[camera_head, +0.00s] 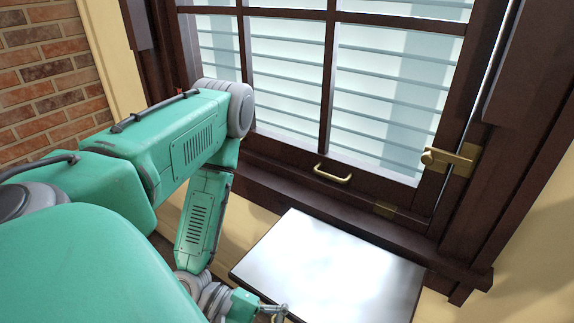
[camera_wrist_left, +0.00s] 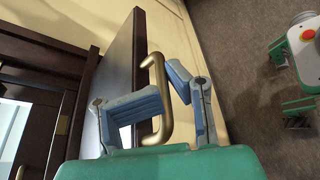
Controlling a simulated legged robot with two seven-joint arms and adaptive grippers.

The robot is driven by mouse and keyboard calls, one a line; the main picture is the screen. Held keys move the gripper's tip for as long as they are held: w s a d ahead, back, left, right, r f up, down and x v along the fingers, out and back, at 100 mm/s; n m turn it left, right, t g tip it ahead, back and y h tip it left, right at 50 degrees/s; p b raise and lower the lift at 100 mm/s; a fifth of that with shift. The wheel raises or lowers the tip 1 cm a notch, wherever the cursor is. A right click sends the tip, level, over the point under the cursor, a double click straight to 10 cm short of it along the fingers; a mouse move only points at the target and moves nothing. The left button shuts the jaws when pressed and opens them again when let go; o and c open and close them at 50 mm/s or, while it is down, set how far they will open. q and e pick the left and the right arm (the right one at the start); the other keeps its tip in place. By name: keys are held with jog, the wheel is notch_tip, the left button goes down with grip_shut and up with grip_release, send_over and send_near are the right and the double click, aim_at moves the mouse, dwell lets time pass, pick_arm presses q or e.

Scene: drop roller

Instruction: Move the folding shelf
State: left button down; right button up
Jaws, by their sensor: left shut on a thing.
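The folding shelf (camera_head: 335,265) is a pale, shiny panel with a dark edge, below the window sill in the head view. It stands out from the wall under the sill. In the left wrist view its dark edge (camera_wrist_left: 122,62) and brass handle (camera_wrist_left: 160,72) show close up. My left gripper (camera_head: 277,311) is at the shelf's near left edge in the head view. In the left wrist view my left gripper (camera_wrist_left: 166,100) has its blue-grey fingers on both sides of the handle and is shut on it.
A dark wooden window (camera_head: 330,110) with a brass pull (camera_head: 333,174) and a brass latch (camera_head: 450,158) is above the shelf. The dark sill (camera_head: 350,225) runs along the shelf's back. A brick wall (camera_head: 45,75) is at left. Grey floor (camera_wrist_left: 235,65) shows in the wrist view.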

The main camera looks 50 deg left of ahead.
pick_arm(q)
jog(key=c, duration=1.9)
grip_release()
jog(key=shift+w+a+r, duration=0.1)
jog(key=shift+w, duration=0.35)
jog(key=shift+a, duration=0.15)
jog(key=shift+s, duration=0.15)
jog(key=v, duration=1.2)
jog(key=shift+f, duration=0.3)
